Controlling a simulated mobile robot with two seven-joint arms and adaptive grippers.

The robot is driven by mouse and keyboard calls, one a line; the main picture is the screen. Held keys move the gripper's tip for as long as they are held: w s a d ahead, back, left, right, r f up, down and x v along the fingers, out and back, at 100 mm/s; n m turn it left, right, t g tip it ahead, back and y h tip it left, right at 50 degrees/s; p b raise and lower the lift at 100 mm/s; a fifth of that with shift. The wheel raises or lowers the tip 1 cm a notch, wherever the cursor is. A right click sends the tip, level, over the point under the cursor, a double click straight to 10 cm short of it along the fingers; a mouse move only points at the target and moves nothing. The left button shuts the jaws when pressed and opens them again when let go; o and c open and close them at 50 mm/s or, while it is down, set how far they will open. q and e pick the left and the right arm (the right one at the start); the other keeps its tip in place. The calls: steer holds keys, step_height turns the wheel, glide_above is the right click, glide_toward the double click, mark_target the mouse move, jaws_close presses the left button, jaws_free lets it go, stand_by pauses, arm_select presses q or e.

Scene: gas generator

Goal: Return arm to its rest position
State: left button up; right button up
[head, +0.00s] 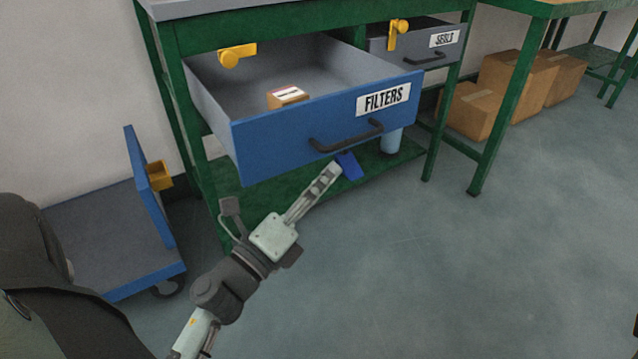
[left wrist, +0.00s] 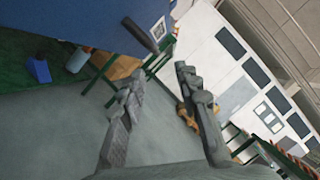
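My left gripper (head: 326,178) is in front of the blue drawer, with its fingertips just below the black handle (head: 345,136) in the head view. In the left wrist view its two fingers (left wrist: 160,95) stand apart with nothing between them; the handle (left wrist: 140,34) lies beyond them and appears apart from them. The drawer labelled FILTERS (head: 290,133) is pulled open. A small brown box with a white and red label (head: 288,96) lies inside it. My right gripper is in neither view.
The green workbench (head: 180,110) holds the drawers; a SEGLO-like labelled drawer (head: 415,45) is beside the open one. A blue cart (head: 110,225) stands left. Cardboard boxes (head: 515,85) are at the back right. The floor at right is clear.

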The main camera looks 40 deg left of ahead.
arm_select(q)
steer(key=shift+s, duration=0.4)
